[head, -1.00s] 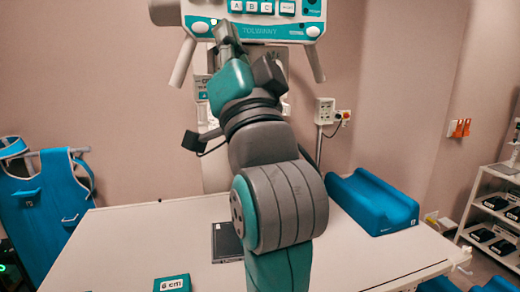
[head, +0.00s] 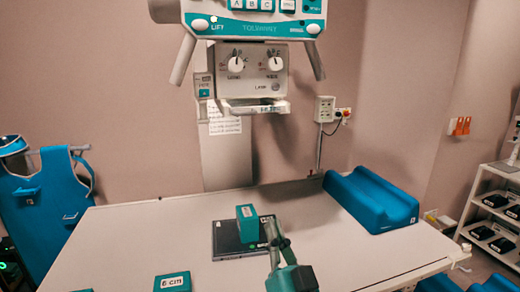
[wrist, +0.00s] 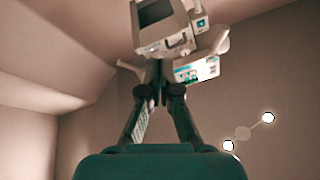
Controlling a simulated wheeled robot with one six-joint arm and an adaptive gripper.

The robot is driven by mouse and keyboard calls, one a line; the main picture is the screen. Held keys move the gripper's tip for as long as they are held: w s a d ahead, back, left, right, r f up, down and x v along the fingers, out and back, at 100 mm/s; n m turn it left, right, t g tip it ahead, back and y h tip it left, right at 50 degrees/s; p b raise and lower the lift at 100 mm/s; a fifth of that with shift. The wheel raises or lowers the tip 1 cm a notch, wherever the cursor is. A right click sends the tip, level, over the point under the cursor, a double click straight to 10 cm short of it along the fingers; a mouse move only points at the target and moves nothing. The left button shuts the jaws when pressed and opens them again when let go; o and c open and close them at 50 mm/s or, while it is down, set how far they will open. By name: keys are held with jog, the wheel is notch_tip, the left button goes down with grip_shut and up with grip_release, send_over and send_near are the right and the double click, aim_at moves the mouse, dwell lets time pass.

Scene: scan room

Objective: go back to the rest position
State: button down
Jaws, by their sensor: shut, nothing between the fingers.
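My gripper (head: 271,222) shows at the lower middle of the head view, pointing up and away over the table, with its fingers together and nothing visible between them. In the wrist view my gripper (wrist: 158,72) has its two fingers meeting at the tips, pointing at the X-ray unit (wrist: 165,28). The rest position itself is not marked in any view. A teal block (head: 246,222) stands upright on a dark flat plate (head: 228,242), just left of my gripper in the picture. Whether the gripper is directly above the plate's edge, I cannot tell.
The X-ray unit (head: 248,75) hangs above the back of the white table (head: 130,222). A blue cradle-shaped cushion (head: 370,200) lies at the back right. A teal block labelled 6 cm (head: 172,282) is at the front left. A blue apron (head: 45,205) hangs left; a shelf (head: 490,215) stands right.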

jog(key=s+d+f+g+h, duration=0.1)
jog(key=s+d+f, duration=0.2)
jog(key=s+f, duration=0.35)
jog(key=s+d+f+g+h, duration=0.1)
jog(key=s+d+f, duration=0.3)
jog(key=f, duration=0.5)
jog(key=s+d+f+g+h, duration=0.1)
jog(key=s+d+f, duration=0.2)
jog(key=s+f, duration=0.35)
jog(key=s+d+f+g+h, duration=0.1)
jog(key=s+f, duration=0.3)
jog(key=s, duration=0.8)
jog(key=s+d+f+n+g+h, duration=0.1)
jog(key=s+d+f+g+h, duration=0.1)
jog(key=s, duration=1)
notch_tip(320, 180, down, 3)
jog(key=d+g, duration=0.1)
jog(key=d, duration=0.1)
jog(key=shift+s+d, duration=0.3)
jog(key=shift+d, duration=0.05)
